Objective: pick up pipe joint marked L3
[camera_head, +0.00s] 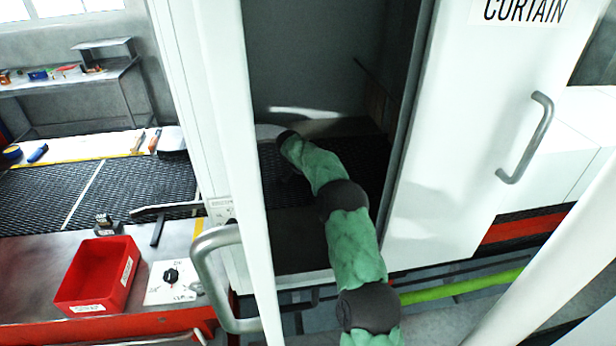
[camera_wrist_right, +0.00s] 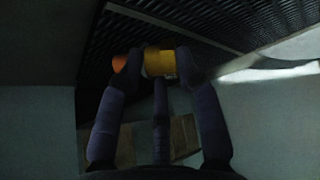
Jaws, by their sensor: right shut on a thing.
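A yellow and orange pipe joint (camera_wrist_right: 160,62) shows in the right wrist view, between the fingers of my right gripper (camera_wrist_right: 153,66). The gripper is shut on it, with the yellow body by the right finger and the orange end by the left. No L3 marking can be read. In the head view my green right arm reaches from the bottom into the dark opening of a white cabinet. Its gripper and the joint cannot be made out there. My left gripper is not in view.
Dark mesh belt (camera_head: 130,190) runs at left and shows inside the cabinet (camera_wrist_right: 150,28). White doors with handles (camera_head: 527,138) flank the opening closely. A red bin (camera_head: 125,279) and a knob panel (camera_head: 186,293) are at lower left. A workbench (camera_head: 75,80) stands behind.

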